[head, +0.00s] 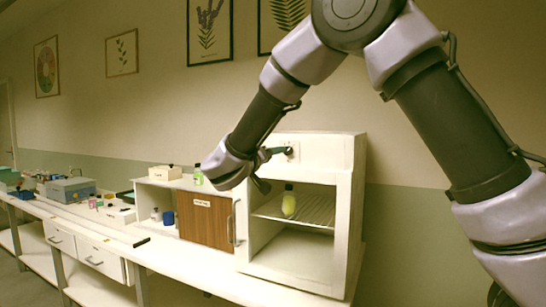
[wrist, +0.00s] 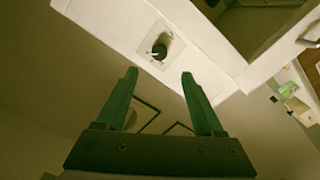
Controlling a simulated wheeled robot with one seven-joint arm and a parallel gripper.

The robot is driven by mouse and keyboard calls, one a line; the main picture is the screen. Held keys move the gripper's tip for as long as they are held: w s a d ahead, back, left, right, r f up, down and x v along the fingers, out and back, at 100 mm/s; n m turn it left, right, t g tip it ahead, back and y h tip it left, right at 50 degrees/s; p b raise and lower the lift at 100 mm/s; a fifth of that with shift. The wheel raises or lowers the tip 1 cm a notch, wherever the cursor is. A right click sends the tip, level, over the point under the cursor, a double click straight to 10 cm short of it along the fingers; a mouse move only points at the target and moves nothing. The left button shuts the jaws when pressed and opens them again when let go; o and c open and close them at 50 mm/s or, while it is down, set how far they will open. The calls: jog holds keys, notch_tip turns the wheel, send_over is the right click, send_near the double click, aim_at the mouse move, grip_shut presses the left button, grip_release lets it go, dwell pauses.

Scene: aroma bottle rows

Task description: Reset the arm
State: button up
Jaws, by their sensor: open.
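My gripper (head: 272,168) is in front of the upper part of the white cabinet in the head view, with its green fingers spread. In the wrist view the two fingers of my gripper (wrist: 160,74) are apart with nothing between them. The cabinet's white front panel, with a dark round knob (wrist: 160,50), lies beyond the fingertips. The white cabinet (head: 345,150) has an open compartment below the panel. A yellow-green bottle (head: 289,203) stands upright on the wire rack (head: 315,211) inside it, below and right of my gripper.
A wooden door (head: 206,218) is left of the compartment. A green bottle (head: 198,176) and a labelled box (head: 164,173) stand on the lower unit's top, left of my gripper. The long white counter (head: 185,262) holds more boxes at left. Framed pictures (head: 209,30) hang behind.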

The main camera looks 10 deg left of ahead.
jog(key=s+d+m+g+h, duration=0.1)
jog(key=s+d+m+g, duration=0.3)
jog(key=d, duration=1)
jog(key=s+d+g, duration=0.2)
jog(key=d+g, duration=0.4)
jog(key=d, duration=0.9)
jog(key=s+d+m+y, duration=0.1)
jog(key=s+y, duration=0.3)
jog(key=s, duration=0.6)
jog(key=s+d+m+y, duration=0.1)
jog(key=s+d+y, duration=0.2)
jog(key=s, duration=0.6)
jog(key=shift+s+d+r+m+y, duration=0.35)
jog(key=shift+s+m+y, duration=0.05)
jog(key=shift+y, duration=0.7)
